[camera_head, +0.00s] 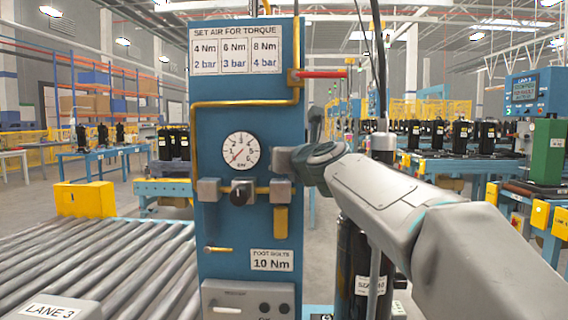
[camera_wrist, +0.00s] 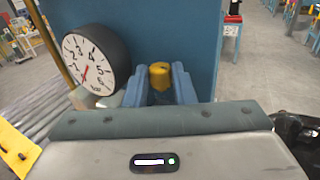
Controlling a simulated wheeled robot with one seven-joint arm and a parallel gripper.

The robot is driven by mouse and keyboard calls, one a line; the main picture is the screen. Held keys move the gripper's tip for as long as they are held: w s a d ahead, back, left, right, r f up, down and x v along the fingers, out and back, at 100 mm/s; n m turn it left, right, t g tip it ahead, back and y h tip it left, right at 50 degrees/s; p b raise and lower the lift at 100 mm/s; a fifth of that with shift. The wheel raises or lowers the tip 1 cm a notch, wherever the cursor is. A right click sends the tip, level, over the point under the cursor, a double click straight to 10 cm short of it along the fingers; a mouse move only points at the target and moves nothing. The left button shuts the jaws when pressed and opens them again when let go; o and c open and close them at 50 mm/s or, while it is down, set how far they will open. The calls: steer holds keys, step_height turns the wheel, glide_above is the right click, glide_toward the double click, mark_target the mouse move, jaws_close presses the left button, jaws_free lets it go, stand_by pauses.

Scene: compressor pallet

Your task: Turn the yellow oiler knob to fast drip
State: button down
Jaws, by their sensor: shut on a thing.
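The yellow oiler knob (camera_wrist: 159,74) shows in the wrist view between the two blue fingers of my gripper (camera_wrist: 160,86), which are shut on its sides. A small dark mark shows on the knob's top; I cannot read a setting from it. In the head view my gripper (camera_head: 288,160) is at the right side of the blue panel (camera_head: 222,240), just above the grey oiler block (camera_head: 281,191). The knob is hidden there behind the gripper. A yellow part (camera_head: 281,221) hangs under the block.
A round pressure gauge (camera_head: 240,151) is left of my gripper, close to it in the wrist view (camera_wrist: 88,62). A black knob (camera_head: 241,193) sits below it. A yellow pipe (camera_head: 245,104) and red lever (camera_head: 322,74) are above. A roller conveyor (camera_head: 110,270) lies left.

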stand_by(0.4)
steer(key=c, duration=1.5)
jaws_free()
steer(key=v, duration=1.4)
steer(key=shift+b, duration=0.4)
steer(key=shift+w+d, duration=0.1)
steer(key=shift+w, duration=0.05)
